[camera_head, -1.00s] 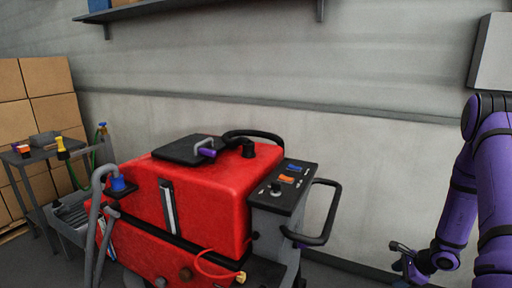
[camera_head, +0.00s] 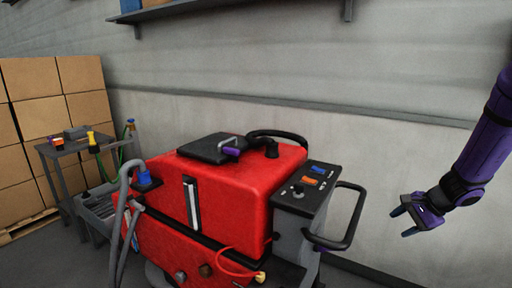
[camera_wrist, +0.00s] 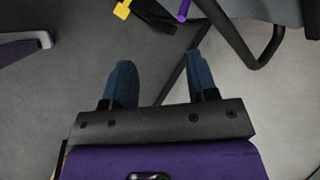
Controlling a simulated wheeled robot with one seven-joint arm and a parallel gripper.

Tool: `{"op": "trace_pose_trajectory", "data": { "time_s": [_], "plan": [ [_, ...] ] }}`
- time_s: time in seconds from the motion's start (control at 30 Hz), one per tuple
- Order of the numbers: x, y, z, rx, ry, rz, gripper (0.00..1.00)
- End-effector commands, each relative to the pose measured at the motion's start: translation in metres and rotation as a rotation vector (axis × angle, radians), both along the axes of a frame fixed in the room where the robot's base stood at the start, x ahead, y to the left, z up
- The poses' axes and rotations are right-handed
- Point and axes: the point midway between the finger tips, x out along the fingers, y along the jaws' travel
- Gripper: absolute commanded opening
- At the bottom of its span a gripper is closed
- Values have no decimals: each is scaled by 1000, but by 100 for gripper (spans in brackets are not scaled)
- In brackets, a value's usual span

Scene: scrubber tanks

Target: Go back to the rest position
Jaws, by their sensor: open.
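My gripper (camera_head: 404,220) is at the right in the head view, to the right of the red scrubber (camera_head: 225,205) and apart from its black handle (camera_head: 350,222). My purple arm comes in from the right edge.
A small grey table (camera_head: 72,147) with items on it stands at the left, beside stacked cardboard boxes (camera_head: 88,115). A grey wall (camera_head: 400,150) runs behind everything, with a shelf (camera_head: 185,10) high up. In the wrist view, a black bar (camera_wrist: 235,40) lies near the right finger.

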Motion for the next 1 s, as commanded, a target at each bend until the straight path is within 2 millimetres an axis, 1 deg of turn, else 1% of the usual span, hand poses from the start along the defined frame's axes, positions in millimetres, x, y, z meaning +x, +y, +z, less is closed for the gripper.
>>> {"op": "trace_pose_trajectory", "data": {
  "time_s": [0.03,0.1,0.27,0.4,0.57,0.7,0.9,1.0],
  "plan": [
    [-3,12,19,-23,-23,53,53],
    [-9,26,41,-52,-46,125,53],
    [-30,57,86,-126,-94,281,53],
    [-52,81,120,-200,-132,411,53],
    [-83,105,154,-293,-174,553,53],
    [-113,121,179,-381,-207,668,53],
    [-157,137,208,-522,-253,816,53],
    [-180,142,220,-599,-276,883,53]
  ]
}}
